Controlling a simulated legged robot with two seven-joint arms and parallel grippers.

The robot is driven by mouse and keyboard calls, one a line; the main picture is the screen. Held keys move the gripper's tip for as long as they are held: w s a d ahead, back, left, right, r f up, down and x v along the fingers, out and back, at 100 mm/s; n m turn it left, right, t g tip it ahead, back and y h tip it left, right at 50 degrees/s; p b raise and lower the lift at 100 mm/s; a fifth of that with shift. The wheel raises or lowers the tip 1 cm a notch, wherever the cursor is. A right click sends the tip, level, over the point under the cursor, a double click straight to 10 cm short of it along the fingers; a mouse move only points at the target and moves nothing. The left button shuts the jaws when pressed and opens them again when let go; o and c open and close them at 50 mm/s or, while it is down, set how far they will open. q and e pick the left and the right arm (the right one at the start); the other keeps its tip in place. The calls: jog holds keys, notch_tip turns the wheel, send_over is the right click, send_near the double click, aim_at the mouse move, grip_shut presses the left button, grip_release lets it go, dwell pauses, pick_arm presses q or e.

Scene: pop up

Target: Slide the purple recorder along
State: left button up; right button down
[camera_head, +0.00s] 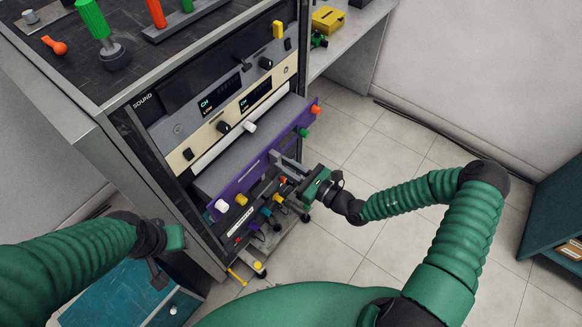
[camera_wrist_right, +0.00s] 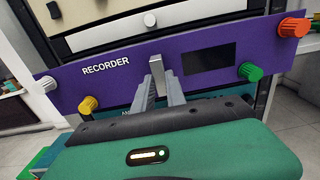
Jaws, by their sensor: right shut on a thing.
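The purple recorder (camera_head: 238,187) juts out of the equipment rack, with its grey top showing. Its front, lettered RECORDER, fills the middle of the right wrist view (camera_wrist_right: 125,82), with white, yellow, green and orange knobs and a dark display. My right gripper (camera_head: 284,167) is at the middle of this front, its fingers (camera_wrist_right: 159,88) shut on a pale upright handle. Part of the handle is hidden between the fingers. My left gripper (camera_head: 160,272) is low at the left, beside the rack and away from the recorder; its fingers are too dark to read.
Above the recorder is a cream unit (camera_head: 235,115) with black knobs. Below it are units with several coloured plugs (camera_head: 268,212). Tools stand on the rack top. A yellow box (camera_head: 328,20) sits on a side shelf. Tiled floor (camera_head: 400,130) is open at the right.

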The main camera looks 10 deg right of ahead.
aim_at(280, 162)
jog(key=shift+x, duration=1.75)
jog(key=shift+p+x, duration=0.45)
jog(key=shift+x, duration=1.65)
jog(key=c, duration=1.3)
grip_release()
jog(key=shift+w+f, duration=0.15)
jog(key=shift+f, duration=0.05)
jog(key=shift+r, duration=0.1)
